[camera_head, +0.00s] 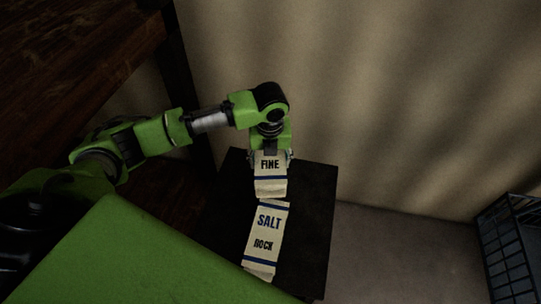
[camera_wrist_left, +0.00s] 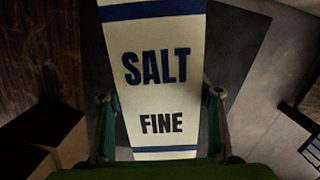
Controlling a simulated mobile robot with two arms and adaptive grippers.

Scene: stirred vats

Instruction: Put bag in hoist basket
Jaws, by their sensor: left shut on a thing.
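My left gripper (camera_head: 271,157) is shut on a cream bag marked FINE (camera_head: 270,184), with one finger on each side of it. In the left wrist view the same bag (camera_wrist_left: 155,90) reads SALT FINE, with blue bands, and fills the middle between the fingers (camera_wrist_left: 160,115). The frames do not clearly show whether it is clear of the stand. A second cream bag marked SALT ROCK (camera_head: 266,232) lies just below it in the head view, on a dark stand (camera_head: 318,205). A dark slatted basket (camera_head: 507,255), perhaps the hoist basket, is at the right edge, partly cut off.
A dark wooden structure (camera_head: 80,60) stands at the left, near my left arm. A beige wall (camera_head: 400,110) runs behind the stand. Bare grey floor (camera_head: 400,255) lies between the stand and the basket.

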